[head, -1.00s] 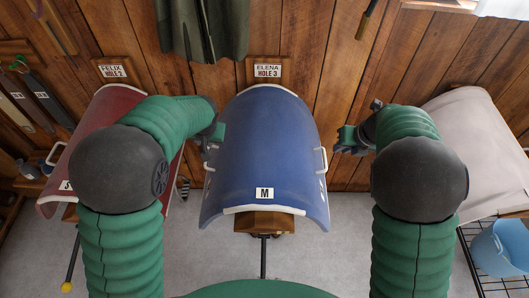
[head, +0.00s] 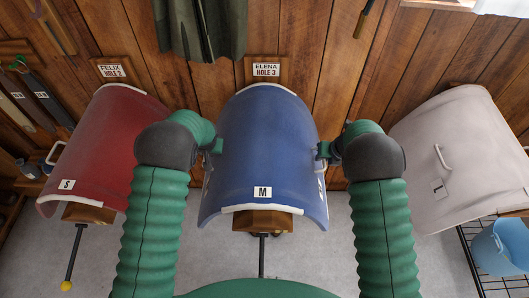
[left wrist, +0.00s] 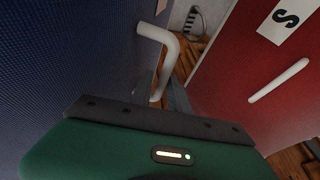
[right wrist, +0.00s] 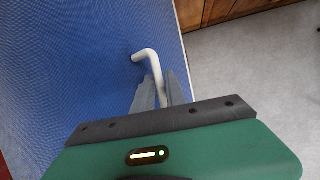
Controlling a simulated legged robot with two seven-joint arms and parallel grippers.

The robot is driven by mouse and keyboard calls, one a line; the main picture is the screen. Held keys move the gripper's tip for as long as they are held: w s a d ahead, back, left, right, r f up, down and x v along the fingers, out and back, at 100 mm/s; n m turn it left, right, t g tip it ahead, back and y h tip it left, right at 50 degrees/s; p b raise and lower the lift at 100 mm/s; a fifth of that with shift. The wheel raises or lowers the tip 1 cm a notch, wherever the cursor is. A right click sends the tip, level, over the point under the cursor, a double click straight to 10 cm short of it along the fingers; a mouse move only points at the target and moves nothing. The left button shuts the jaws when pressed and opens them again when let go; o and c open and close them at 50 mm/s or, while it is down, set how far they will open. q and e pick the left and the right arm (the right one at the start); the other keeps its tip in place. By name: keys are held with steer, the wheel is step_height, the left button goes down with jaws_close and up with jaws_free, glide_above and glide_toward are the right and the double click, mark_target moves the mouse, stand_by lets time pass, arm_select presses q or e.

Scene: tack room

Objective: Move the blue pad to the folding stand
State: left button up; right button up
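The blue pad (head: 265,140), marked M, lies curved over a wooden rack (head: 263,222) below the plate ELENA HOLE 3. My left gripper (head: 213,146) is at its left side and my right gripper (head: 325,150) at its right side. In the left wrist view, a white handle (left wrist: 158,35) of the blue pad runs down between the fingers. In the right wrist view, the other white handle (right wrist: 150,55) likewise sits between the fingers. Whether the fingers press on the handles cannot be told. I cannot make out a folding stand.
A red pad (head: 105,140) marked S hangs close on the left, near my left arm. A pale pad (head: 455,150) hangs on the right, with a blue bucket (head: 500,248) below it. The wooden wall (head: 330,60) stands behind.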

arm_select(q)
steer(key=shift+w+f, duration=0.1)
steer(key=shift+f, duration=0.05)
arm_select(e)
steer(key=shift+w+f, duration=0.1)
steer(key=shift+f, duration=0.05)
arm_select(q)
steer(key=shift+c, duration=0.4)
arm_select(e)
steer(key=shift+c, duration=0.5)
arm_select(q)
jaws_close()
arm_select(e)
jaws_close()
